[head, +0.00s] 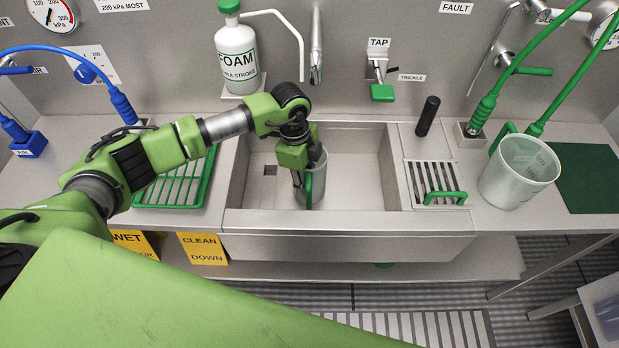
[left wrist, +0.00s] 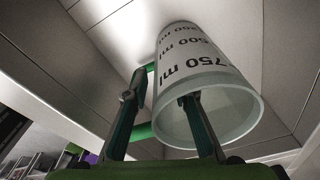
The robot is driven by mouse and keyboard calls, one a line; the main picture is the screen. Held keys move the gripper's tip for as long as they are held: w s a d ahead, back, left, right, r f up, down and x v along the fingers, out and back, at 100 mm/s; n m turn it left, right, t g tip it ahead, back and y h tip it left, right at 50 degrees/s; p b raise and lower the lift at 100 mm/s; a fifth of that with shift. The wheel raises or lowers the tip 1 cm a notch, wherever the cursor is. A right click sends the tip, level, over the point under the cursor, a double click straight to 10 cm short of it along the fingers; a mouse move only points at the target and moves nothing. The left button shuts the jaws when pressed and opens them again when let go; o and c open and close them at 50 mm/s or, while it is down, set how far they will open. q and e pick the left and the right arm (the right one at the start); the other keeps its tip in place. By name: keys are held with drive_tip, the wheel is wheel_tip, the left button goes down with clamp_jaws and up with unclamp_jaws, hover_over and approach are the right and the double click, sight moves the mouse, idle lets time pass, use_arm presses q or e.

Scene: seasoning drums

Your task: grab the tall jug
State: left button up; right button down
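The tall jug (head: 319,180) is clear with a green handle and stands in the sink (head: 355,180). My arm partly hides it in the head view. In the left wrist view the jug (left wrist: 205,65) shows black millilitre marks, and its rim faces the camera. My left gripper (head: 301,187) reaches down into the sink at the jug's handle side. In the left wrist view the left gripper's (left wrist: 160,98) fingers are apart. One is beside the green handle (left wrist: 142,131); the other overlaps the mouth. Whether either touches the jug is unclear. My right gripper is not in view.
A wider clear jug (head: 518,172) with a green handle stands on the right counter. A foam bottle (head: 237,55) is on the back wall. A green rack (head: 178,184) lies left of the sink; a slotted drain (head: 430,181) and black post (head: 428,115) are right of it.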

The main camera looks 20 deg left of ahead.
use_arm(q)
drive_tip(key=shift+f, duration=0.95)
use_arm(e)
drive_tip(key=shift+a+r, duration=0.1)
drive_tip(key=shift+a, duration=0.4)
use_arm(q)
drive_tip(key=shift+c, duration=0.4)
clamp_jaws()
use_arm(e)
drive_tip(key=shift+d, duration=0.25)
use_arm(q)
drive_tip(key=shift+w+d, duration=0.1)
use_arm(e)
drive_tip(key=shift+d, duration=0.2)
use_arm(q)
drive_tip(key=shift+r, duration=0.25)
